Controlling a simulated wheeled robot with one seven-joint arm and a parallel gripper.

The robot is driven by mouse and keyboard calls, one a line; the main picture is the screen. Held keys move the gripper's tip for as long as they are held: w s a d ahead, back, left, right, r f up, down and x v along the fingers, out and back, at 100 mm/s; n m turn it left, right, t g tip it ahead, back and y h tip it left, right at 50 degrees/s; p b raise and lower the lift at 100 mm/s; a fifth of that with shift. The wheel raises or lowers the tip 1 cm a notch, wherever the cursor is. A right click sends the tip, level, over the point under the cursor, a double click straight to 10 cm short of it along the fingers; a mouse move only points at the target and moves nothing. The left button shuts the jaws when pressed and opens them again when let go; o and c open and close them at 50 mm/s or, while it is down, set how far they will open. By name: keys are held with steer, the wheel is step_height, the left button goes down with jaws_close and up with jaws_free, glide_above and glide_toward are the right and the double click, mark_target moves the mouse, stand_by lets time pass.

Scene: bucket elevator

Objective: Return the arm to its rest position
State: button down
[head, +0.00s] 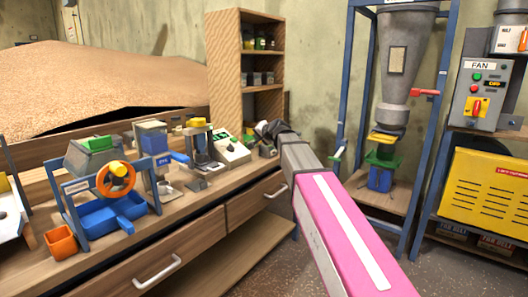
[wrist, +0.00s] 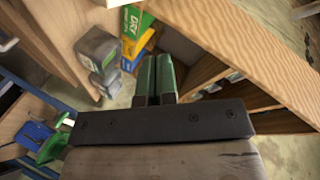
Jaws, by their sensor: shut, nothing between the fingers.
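My arm, with a pink link, reaches from the lower right of the head view toward the right end of the workbench (head: 150,235). My gripper (head: 268,130) is at its far end, small and dark, in front of the lower part of the wooden shelf. In the wrist view my gripper (wrist: 155,62) shows two green-tipped fingers side by side and shut, with nothing held between them. The fingertips point toward shelf boards and a yellow and green box marked DRY (wrist: 135,25).
The wooden shelf (head: 228,60) stands close behind my gripper. The bench carries a blue machine with an orange wheel (head: 117,180) and a device with a green panel (head: 232,148). At right are a hopper in a blue frame (head: 405,50), a fan panel (head: 480,90) and a yellow cabinet (head: 485,190).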

steer(key=s+d+f+n+g+h, duration=0.1)
steer(key=s+d+f+g, duration=0.2)
steer(key=f, duration=0.5)
steer(key=s+d+f+n+h, duration=0.1)
steer(key=s+d+f+h, duration=0.1)
steer(key=s+d+f, duration=0.35)
steer(key=s+d+f+g+h, duration=0.15)
steer(key=s+f, duration=0.25)
steer(key=f, duration=0.7)
steer(key=s+d+f+n+g+h, duration=0.1)
steer(key=s+d+f+g, duration=0.2)
steer(key=s+d+f, duration=0.3)
steer(key=s+d+f+n+g+h, duration=0.1)
steer(key=s+d+f+g, duration=0.3)
steer(key=s+f, duration=0.6)
steer(key=s+d+h, duration=0.1)
steer(key=s, duration=0.3)
steer(key=shift+s+d, duration=0.25)
steer(key=shift+d, duration=0.1)
